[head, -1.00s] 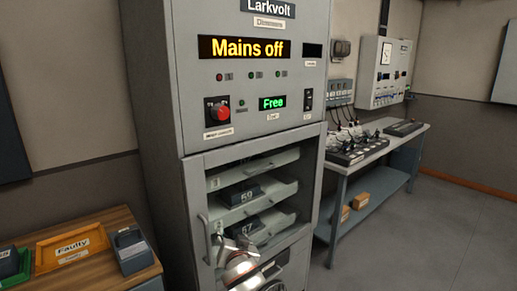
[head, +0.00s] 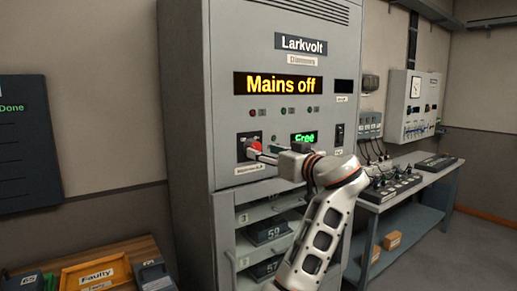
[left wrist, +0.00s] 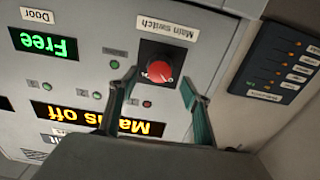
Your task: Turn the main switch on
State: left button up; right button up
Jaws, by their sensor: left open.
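The main switch is a red rotary knob (head: 252,146) on a black plate on the front of the grey Larkvolt cabinet (head: 190,110). In the left wrist view, which is upside down, the knob (left wrist: 158,71) sits below its "Main switch" label. My left gripper (head: 258,154) is open at the cabinet front, its fingertips at the knob. In the left wrist view its two fingers stand either side of the knob, with gaps showing. Contact is not visible. The amber display (head: 278,83) reads "Mains off". My right gripper is not in view.
A green "Free" display (head: 304,138) and a black door switch (head: 339,134) lie right of the knob. Below are shelves with numbered modules (head: 268,232). A wooden table with an orange "Faulty" tray (head: 75,284) stands at lower left; a bench (head: 410,190) stands right.

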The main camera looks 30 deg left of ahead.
aim_at(257, 149)
pick_arm(q)
jog(key=shift+p+x, duration=0.4)
jog(key=shift+x, duration=2)
jog(key=c, duration=1.1)
